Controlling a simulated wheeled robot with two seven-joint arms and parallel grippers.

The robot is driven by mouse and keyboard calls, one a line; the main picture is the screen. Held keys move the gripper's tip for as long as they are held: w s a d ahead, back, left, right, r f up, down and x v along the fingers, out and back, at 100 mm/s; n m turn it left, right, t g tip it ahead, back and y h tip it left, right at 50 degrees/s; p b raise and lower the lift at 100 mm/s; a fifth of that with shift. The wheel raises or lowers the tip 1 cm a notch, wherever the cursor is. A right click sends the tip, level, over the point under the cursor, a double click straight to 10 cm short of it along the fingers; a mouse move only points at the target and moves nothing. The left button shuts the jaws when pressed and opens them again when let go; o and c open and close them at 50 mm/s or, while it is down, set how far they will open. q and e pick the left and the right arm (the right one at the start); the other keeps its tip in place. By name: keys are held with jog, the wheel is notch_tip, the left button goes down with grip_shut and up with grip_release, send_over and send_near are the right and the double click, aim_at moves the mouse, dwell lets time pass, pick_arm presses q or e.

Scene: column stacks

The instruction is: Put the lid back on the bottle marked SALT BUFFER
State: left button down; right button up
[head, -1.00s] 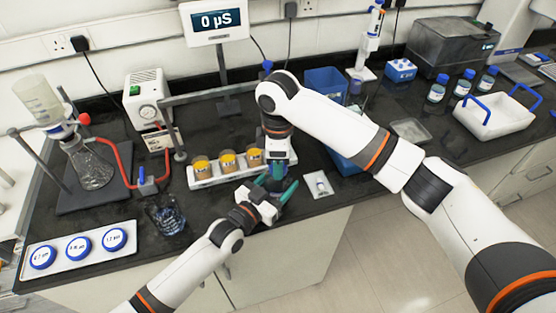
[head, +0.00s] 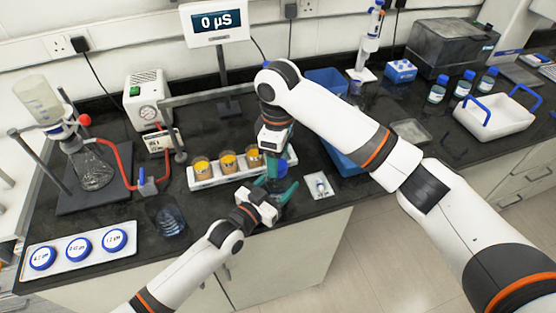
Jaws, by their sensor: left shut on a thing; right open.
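My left gripper (head: 281,191) is at the front edge of the bench, its teal fingers shut on a mostly hidden thing. A dark blue part (head: 272,183) shows between the fingers; I cannot tell whether it is bottle or lid. My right gripper (head: 274,168) points down from above, just over the left one; it is open. Its fingertips and the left fingers overlap in view. I cannot read a SALT BUFFER label. Three blue-rimmed round lids (head: 78,248) with small markings lie on a white tray (head: 42,273) at the front left.
A white rack (head: 205,183) with three orange-filled cups (head: 228,161) stands just left of the grippers. A glass beaker (head: 166,217) is near the front edge. A white pad (head: 321,186) lies right. Blue-capped bottles (head: 463,89) and a white handled tray (head: 494,118) are farther right.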

notch_tip(320, 180, up, 2)
jog(key=shift+r, duration=0.1)
jog(key=shift+c, duration=0.3)
notch_tip(320, 180, up, 2)
jog(key=m, duration=0.3)
jog(key=shift+w, duration=0.1)
jog(key=m, duration=0.1)
jog(key=r+m, duration=0.1)
jog(key=m, duration=0.1)
jog(key=shift+r, duration=0.15)
jog(key=shift+f, duration=4)
jog(key=shift+c, duration=0.6)
